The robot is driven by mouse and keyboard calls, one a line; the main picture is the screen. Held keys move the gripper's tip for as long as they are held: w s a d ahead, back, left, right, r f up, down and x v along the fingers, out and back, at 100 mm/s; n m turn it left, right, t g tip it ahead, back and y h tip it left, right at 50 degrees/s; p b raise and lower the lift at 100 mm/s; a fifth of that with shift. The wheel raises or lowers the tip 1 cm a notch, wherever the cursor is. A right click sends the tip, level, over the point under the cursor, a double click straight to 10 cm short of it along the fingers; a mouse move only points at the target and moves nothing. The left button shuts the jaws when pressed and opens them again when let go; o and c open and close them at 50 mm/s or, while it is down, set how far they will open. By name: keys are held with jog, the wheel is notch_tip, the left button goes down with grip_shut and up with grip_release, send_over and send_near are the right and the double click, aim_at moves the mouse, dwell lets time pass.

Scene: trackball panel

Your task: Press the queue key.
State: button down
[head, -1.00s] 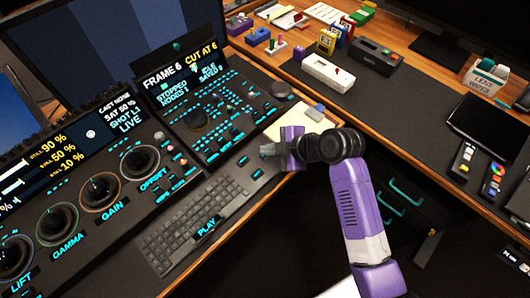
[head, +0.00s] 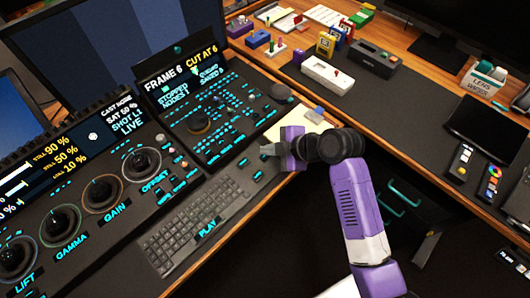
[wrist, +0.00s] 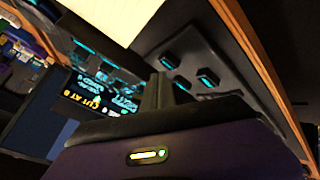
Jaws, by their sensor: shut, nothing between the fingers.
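The control panel (head: 205,115) has rows of dark keys with cyan markings around a trackball (head: 197,122). Its small screen (head: 185,72) reads "FRAME 6", "CUT AT 6", "STOPPED" and what looks like "QUEUED" and "SAVED 0". My gripper (head: 267,150) is shut and empty over the panel's right front corner, near a small group of keys (head: 257,175). In the wrist view my shut fingertips (wrist: 157,84) are beside several cyan-topped keys (wrist: 206,78). Key labels are too small to read, so I cannot tell which is the queue key or whether the fingers touch one.
Grading dials (head: 103,193) stand at the left. A pale pad (head: 293,122) lies right behind the gripper. A white box (head: 327,73) and other items stand on the desk at the back.

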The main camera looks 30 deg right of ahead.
jog(key=shift+r, duration=0.25)
notch_tip(320, 180, up, 5)
jog(key=p, duration=0.4)
jog(key=shift+f, duration=0.1)
dwell(0.9)
